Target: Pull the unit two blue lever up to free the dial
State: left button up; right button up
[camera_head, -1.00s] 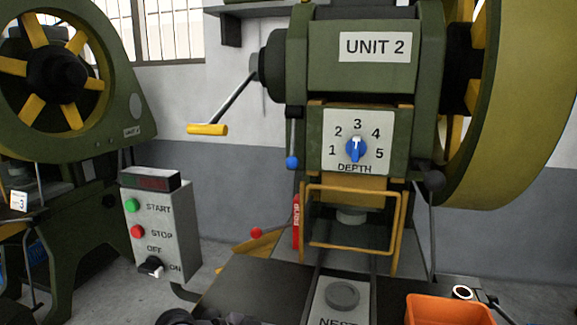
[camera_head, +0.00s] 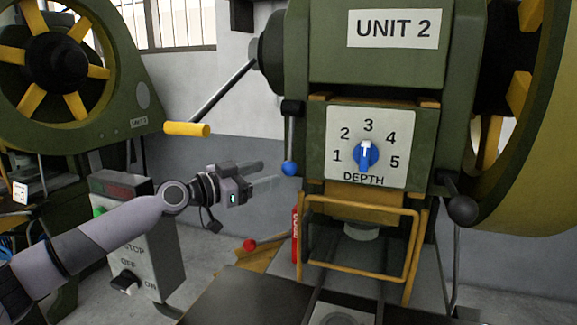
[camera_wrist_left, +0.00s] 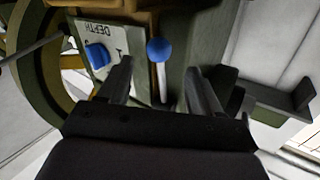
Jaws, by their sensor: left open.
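In the left wrist view the blue ball (camera_wrist_left: 159,51) shows between and beyond the two fingers (camera_wrist_left: 159,85). My right gripper is not in view.
A yellow-handled crank (camera_head: 187,129) sticks out above my left gripper. The yellow guard frame (camera_head: 360,265) is below the dial. A red-knobbed lever (camera_head: 250,245) lies lower left. The control box (camera_head: 150,255) is partly behind my left arm.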

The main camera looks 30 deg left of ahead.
aim_at(283, 169)
pick_arm(q)
jog(key=shift+w+d+r, duration=0.2)
jog(key=shift+w, duration=0.15)
jog(key=p+x, duration=0.2)
jog(key=x, duration=0.2)
jog(key=shift+w+d+f, duration=0.1)
jog(key=shift+w+f, duration=0.05)
jog(key=shift+w, duration=0.15)
jog(key=shift+w+d+f, duration=0.1)
jog(key=shift+w+d, duration=0.1)
jog(key=shift+w, duration=0.25)
grip_shut()
jog(key=shift+s+a, duration=0.1)
